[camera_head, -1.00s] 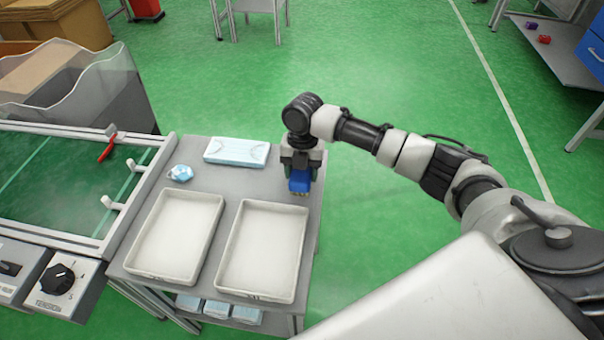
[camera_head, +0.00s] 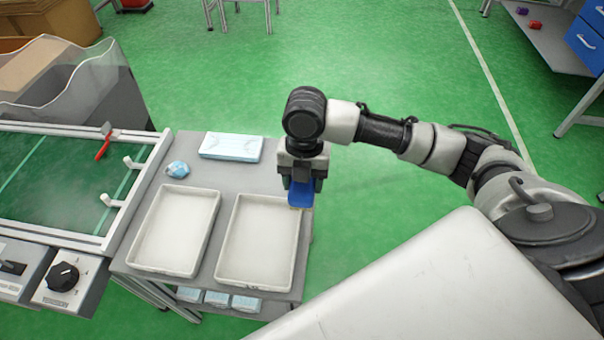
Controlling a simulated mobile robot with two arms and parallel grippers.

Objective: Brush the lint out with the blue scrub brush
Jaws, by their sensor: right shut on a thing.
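The blue scrub brush (camera_head: 301,194) is in my right gripper (camera_head: 301,182). The gripper is shut on it and points down over the right edge of the grey side table (camera_head: 222,180), beside the back right corner of the right white tray (camera_head: 262,241). Whether the brush touches the table or tray, I cannot tell. No lint can be made out. My left gripper is not in view.
A left white tray (camera_head: 173,231), a stack of light blue masks (camera_head: 231,147) and a crumpled blue-white thing (camera_head: 177,169) are on the table. A machine with a red-handled tool (camera_head: 104,146) stands at left. More mask packs (camera_head: 216,298) lie on the lower shelf.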

